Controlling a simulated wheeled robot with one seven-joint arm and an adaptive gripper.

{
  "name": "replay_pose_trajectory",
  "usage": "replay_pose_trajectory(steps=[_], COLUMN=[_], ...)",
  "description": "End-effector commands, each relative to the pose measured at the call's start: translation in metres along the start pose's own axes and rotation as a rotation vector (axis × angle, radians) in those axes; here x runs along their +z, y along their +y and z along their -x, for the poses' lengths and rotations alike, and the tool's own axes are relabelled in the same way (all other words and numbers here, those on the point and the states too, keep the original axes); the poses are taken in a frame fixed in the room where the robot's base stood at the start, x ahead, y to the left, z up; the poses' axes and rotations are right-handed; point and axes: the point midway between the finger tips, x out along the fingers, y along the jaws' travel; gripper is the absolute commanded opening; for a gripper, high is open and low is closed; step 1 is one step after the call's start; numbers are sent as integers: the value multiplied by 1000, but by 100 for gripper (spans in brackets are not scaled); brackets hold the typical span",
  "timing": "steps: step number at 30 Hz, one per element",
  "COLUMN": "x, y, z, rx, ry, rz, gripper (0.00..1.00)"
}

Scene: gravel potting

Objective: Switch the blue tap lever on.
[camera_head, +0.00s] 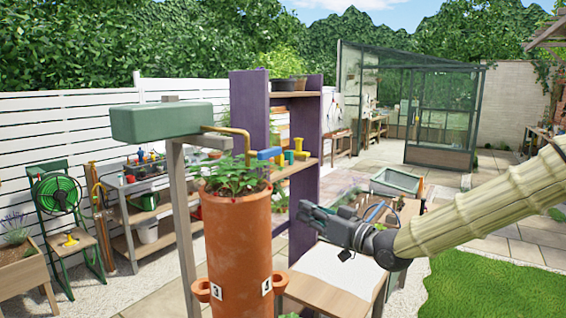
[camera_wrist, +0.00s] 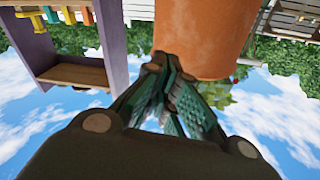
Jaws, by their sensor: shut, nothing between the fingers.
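The blue tap lever (camera_head: 267,153) shows in the head view as a short, roughly level blue bar at the end of the bent brass pipe (camera_head: 236,131). The pipe comes from a green tank (camera_head: 160,122) on a post. Whether the lever is on or off I cannot tell. My gripper (camera_head: 305,211) is shut and empty, below and to the right of the lever, apart from it. In the wrist view its closed fingertips (camera_wrist: 168,62) point toward the terracotta planter, and I cannot make out the lever there.
A tall terracotta planter (camera_head: 236,250) with leafy plants stands below the pipe, left of my gripper. A purple shelf unit (camera_head: 303,200) with coloured items stands behind. A wooden table with a white top (camera_head: 335,272) lies under my gripper. Open air separates gripper and lever.

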Motion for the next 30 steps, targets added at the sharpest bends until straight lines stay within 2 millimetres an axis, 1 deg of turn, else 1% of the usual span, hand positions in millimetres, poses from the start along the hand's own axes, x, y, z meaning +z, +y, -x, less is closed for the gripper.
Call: replay_pose_trajectory(steps=[1, 2, 3, 6, 9, 12, 13, 23, 26, 30], x=[-42, -61, -85, -132, -161, -176, -178, -178, -180, -183], y=[-7, -12, -18, -32, -40, -46, -46, -47, -48, -51], z=[0, 0, 2, 6, 11, 13, 14, 13, 9, -5], rx=[-30, -47, -68, -110, -135, -149, -151, -153, -153, -153], ry=[57, 84, 117, 181, 221, 240, 242, 243, 243, 240], rz=[40, 60, 87, 143, 179, 198, 201, 202, 202, 202], gripper=[0, 0, 0, 0, 0, 0, 0, 0, 0, 0])
